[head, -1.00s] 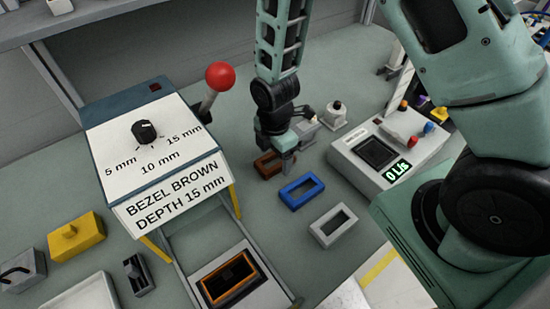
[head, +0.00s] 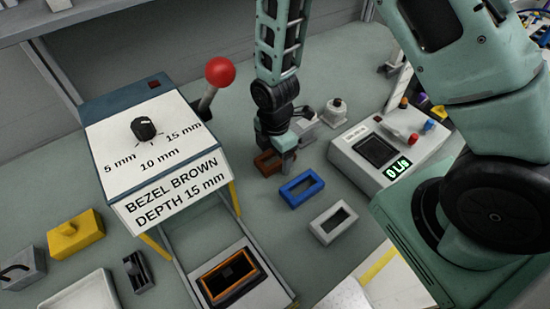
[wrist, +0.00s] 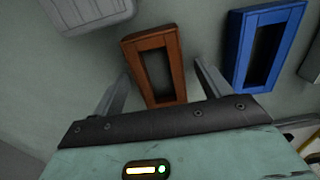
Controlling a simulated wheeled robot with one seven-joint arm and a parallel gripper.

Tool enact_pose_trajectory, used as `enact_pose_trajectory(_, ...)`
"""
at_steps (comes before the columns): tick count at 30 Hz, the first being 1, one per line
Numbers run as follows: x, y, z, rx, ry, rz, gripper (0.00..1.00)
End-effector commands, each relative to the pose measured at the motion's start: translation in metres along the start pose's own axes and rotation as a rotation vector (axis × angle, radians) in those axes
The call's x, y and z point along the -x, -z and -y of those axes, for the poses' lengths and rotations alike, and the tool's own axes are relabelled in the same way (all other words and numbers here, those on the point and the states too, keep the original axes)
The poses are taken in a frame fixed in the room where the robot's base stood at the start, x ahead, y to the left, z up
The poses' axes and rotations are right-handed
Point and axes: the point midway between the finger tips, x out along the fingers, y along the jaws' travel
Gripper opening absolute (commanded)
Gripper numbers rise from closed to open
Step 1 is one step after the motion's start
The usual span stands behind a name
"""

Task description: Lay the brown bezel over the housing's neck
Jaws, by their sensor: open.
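The brown bezel (head: 266,160) is a rectangular frame lying flat on the bench, partly hidden behind my gripper (head: 284,163) in the head view. In the wrist view, my gripper (wrist: 162,85) is open, with one finger on each side of the near part of the brown bezel (wrist: 178,65). I see gaps beside both fingers, so it is not gripped. An orange-edged rectangular piece (head: 207,293) with a dark inside sits in the pale fixture under the labelled panel. It may be the housing; I cannot make out its neck clearly.
A blue frame (head: 290,199) and a light grey frame (head: 318,232) lie right of the bezel; the blue one also shows close by in the wrist view (wrist: 292,45). The panel (head: 175,190) reads "BEZEL BROWN DEPTH 15 mm". A red-knobbed lever (head: 219,71) stands beside it.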

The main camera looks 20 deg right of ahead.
Motion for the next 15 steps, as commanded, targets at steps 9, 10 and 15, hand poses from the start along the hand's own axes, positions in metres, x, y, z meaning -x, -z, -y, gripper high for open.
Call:
enact_pose_trajectory(9,0.0001,0.0,0.0,0.0,0.0,0.0,0.28)
enact_pose_trajectory(10,0.0001,0.0,0.0,0.0,0.0,0.0,0.28)
enact_pose_trajectory(15,0.0002,0.0,-0.0001,0.0,0.0,0.0,0.28)
